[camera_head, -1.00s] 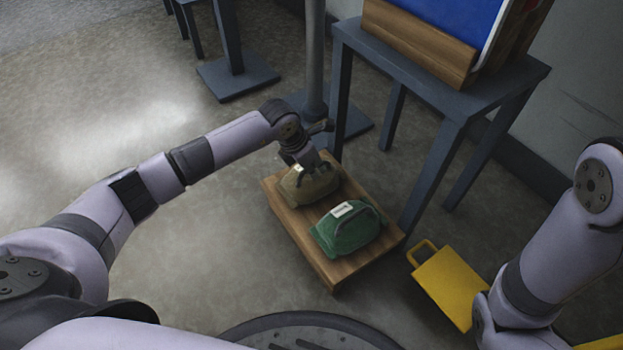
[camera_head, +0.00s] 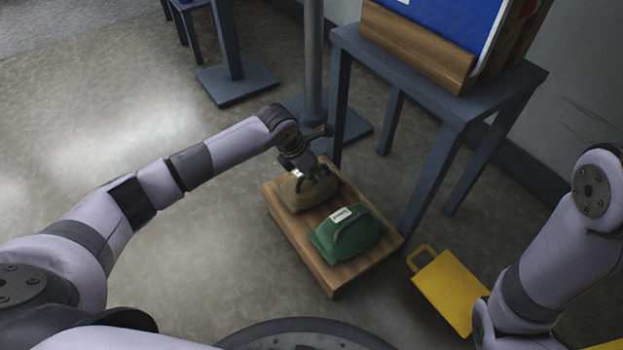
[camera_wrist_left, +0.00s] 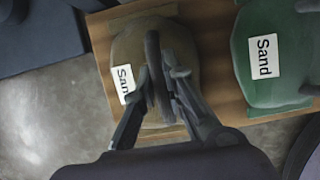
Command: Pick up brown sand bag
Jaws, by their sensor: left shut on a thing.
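The brown sand bag (camera_head: 308,194) lies on the far left part of a low wooden platform (camera_head: 296,246). In the left wrist view the brown sand bag (camera_wrist_left: 134,50) shows a white label partly hidden by a finger, and a dark handle loop on top. My left gripper (camera_head: 309,176) reaches down onto the bag from above. In the wrist view the left gripper (camera_wrist_left: 161,88) has its fingers on both sides of the handle, shut on it. The bag appears to rest on the platform. My right arm is at the right edge; its gripper is out of view.
A green sand bag (camera_head: 347,234) lies beside the brown one on the same platform. A blue-grey table (camera_head: 440,98) with signs in a wooden rack stands behind. A yellow object with a handle (camera_head: 449,289) lies on the floor at right. The floor at left is open.

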